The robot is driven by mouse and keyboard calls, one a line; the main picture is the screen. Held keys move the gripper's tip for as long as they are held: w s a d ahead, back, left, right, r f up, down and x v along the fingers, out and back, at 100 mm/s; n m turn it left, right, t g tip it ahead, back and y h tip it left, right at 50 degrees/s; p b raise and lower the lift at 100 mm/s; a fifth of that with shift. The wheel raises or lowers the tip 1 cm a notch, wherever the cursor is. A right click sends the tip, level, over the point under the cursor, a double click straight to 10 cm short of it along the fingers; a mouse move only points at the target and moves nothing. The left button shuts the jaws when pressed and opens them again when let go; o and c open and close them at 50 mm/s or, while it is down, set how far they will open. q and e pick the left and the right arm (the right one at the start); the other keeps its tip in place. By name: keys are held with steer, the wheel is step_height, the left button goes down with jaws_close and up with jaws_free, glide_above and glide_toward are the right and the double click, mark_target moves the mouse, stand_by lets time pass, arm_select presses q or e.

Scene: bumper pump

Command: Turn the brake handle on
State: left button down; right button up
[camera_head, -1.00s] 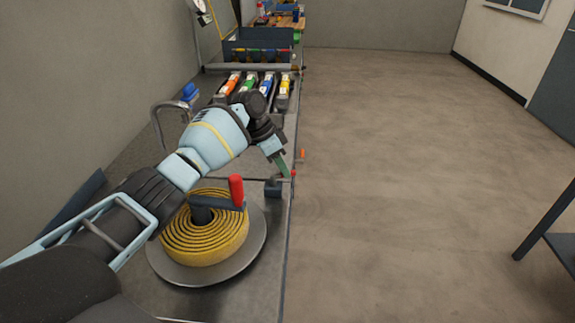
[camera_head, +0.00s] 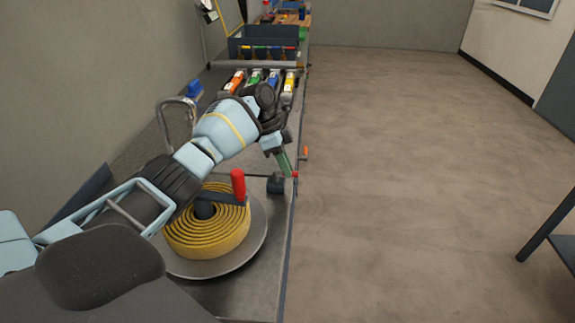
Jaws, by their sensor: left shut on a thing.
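The brake handle appears to be the small red-tipped lever (camera_head: 295,174) at the right edge of the bench, beside a dark block (camera_head: 276,185). My left gripper (camera_head: 289,168) reaches over the bench from the left, its green fingers pointing down at this lever. It is shut on the lever, though the fingers hide most of the grip. A reel with a coiled yellow hose (camera_head: 207,240) sits on a round metal plate nearer to me. Its crank has an upright red grip (camera_head: 238,184), apart from my gripper. My right gripper is out of view.
Several coloured-label units (camera_head: 256,84) stand in a row behind my left wrist, with a dark bin (camera_head: 262,46) beyond. A curved metal pipe (camera_head: 176,103) rises at the left. A small orange piece (camera_head: 305,153) juts from the bench edge. Open floor lies to the right.

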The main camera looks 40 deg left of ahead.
arm_select(q)
steer(key=shift+f, duration=0.1)
steer(key=c, duration=1.4)
jaws_free()
steer(key=shift+b+v, duration=0.3)
steer(key=shift+v, duration=3.65)
steer(key=shift+d+f, duration=0.1)
